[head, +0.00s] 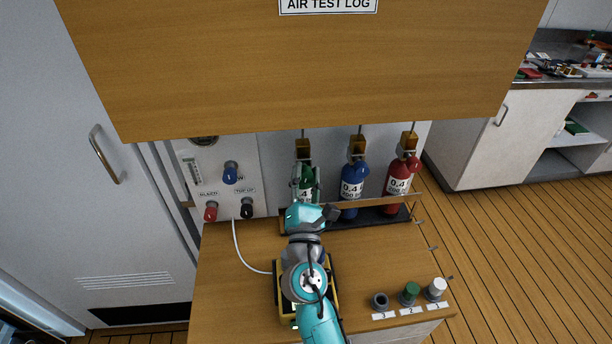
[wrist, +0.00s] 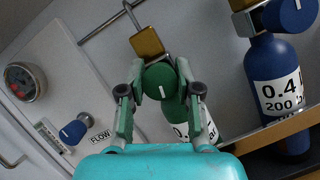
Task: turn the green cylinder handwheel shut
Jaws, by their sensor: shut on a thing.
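The green cylinder (head: 309,184) stands at the left of a row of cylinders in the rack, partly hidden behind my arm in the head view. Its green handwheel (wrist: 160,82), with a white mark, shows in the wrist view in front of a brass valve block (wrist: 147,42). My gripper (wrist: 160,90) is shut on the handwheel, one finger on each side. In the wrist view the green cylinder body (wrist: 178,118) shows behind the fingers. In the head view my arm hides the handwheel.
A blue cylinder (head: 352,184) and a red cylinder (head: 397,186) stand close to the right. A panel with a blue knob (head: 230,172) is at the left. A wooden board (head: 300,70) overhangs the cylinders. Several small caps, including a green cap (head: 410,291), sit on the bench's front right.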

